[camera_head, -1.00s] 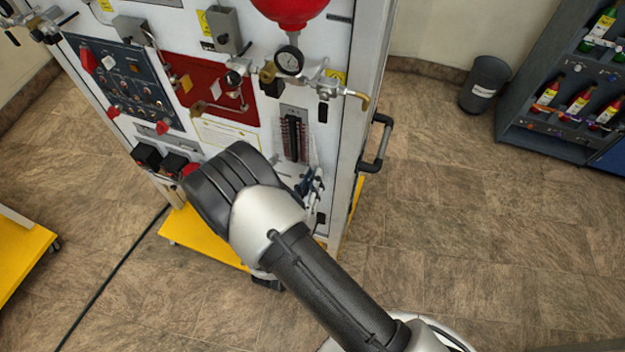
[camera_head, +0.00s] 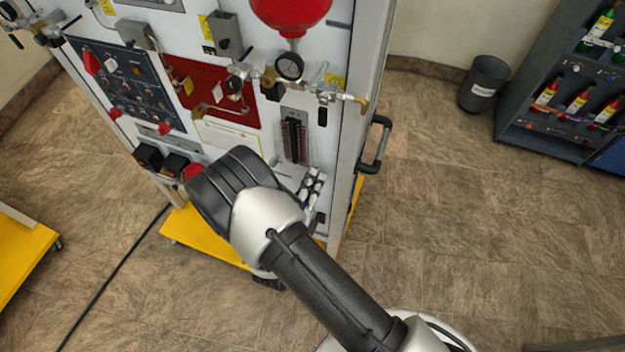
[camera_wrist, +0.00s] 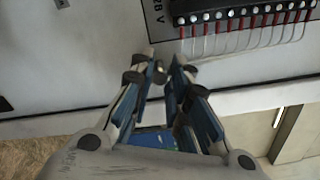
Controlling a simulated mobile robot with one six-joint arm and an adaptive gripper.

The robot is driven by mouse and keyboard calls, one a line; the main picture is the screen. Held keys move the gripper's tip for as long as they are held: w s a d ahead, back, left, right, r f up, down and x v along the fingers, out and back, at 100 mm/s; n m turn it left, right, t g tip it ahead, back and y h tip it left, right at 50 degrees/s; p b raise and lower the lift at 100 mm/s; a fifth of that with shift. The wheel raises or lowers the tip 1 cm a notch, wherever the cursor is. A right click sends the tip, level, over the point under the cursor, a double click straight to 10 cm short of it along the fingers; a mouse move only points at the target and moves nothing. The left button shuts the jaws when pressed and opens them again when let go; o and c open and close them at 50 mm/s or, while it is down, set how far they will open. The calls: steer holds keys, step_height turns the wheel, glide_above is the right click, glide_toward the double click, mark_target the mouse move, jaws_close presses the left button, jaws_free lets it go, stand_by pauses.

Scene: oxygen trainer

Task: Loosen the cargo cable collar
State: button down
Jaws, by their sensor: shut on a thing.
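My gripper (camera_head: 312,186) is at the lower right of the white panel (camera_head: 340,90), below the terminal strip (camera_head: 294,140). In the wrist view my gripper (camera_wrist: 166,62) has its two fingers drawn close together, with their tips against or just in front of the panel face. They are shut on a small part, taken to be the cable collar, which the fingertips hide almost entirely. The terminal strip (camera_wrist: 240,18) with its red and white wires is just beyond the fingertips, up and to the right. No cable can be made out clearly between the fingers.
A black side handle (camera_head: 378,147) sticks out from the panel's right edge. A gauge (camera_head: 290,67) and brass fittings are above the strip. A yellow base (camera_head: 205,238) lies below. A dark bin (camera_head: 484,84) and a bottle rack (camera_head: 560,105) stand right, with open floor between.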

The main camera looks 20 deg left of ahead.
steer(key=n+p, duration=0.1)
steer(key=n, duration=1.2)
steer(key=shift+a, duration=0.15)
steer(key=shift+n, duration=0.4)
steer(key=c, duration=1.5)
jaws_free()
steer(key=s, duration=1.2)
steer(key=shift+a, duration=0.35)
